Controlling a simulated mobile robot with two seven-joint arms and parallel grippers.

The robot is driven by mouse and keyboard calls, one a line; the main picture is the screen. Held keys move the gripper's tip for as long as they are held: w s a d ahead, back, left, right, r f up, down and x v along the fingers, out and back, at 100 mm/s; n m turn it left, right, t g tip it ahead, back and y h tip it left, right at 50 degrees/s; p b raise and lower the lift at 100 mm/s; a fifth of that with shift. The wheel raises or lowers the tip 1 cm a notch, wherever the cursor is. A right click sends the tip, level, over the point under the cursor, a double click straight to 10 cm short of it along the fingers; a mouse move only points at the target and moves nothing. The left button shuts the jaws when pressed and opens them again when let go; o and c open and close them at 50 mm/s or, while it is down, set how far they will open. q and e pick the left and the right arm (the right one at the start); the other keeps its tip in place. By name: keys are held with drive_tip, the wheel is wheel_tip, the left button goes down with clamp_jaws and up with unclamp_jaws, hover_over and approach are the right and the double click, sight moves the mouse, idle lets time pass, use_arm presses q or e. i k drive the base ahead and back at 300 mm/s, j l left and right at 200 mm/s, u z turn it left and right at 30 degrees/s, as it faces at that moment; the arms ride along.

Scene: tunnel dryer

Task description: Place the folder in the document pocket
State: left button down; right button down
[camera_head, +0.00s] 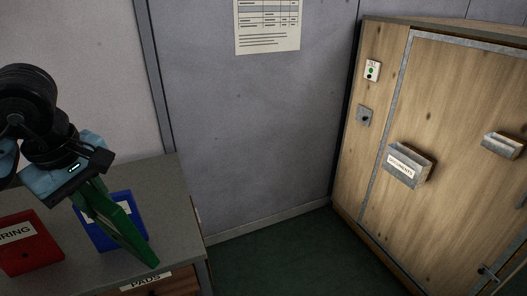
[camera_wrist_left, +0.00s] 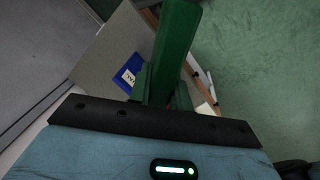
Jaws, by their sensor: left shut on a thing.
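My left gripper (camera_head: 88,192) is shut on a green folder (camera_head: 125,232), which hangs tilted above the front of the grey cabinet top. In the left wrist view the green folder (camera_wrist_left: 178,45) is seen nearly edge-on, sticking out from the gripper. The document pocket (camera_head: 405,168) is a grey metal holder with a white label, fixed to the wooden door at the right. It is well apart from the folder, and its inside is hardly visible. My right gripper is in neither view.
A red folder (camera_head: 30,243) and a blue folder (camera_head: 128,208) are on the grey cabinet top (camera_head: 165,175). A drawer labelled PADS (camera_head: 160,284) is below. Green floor (camera_head: 285,250) lies open between cabinet and door.

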sight(401, 176)
drive_tip(key=z, duration=2.05)
drive_tip(key=i+j, duration=0.5)
drive_tip(key=i, duration=0.15)
drive_tip(key=i+j, duration=0.5)
drive_tip(key=i, duration=0.15)
drive_tip(key=i+j, duration=0.55)
drive_tip(key=i, duration=0.1)
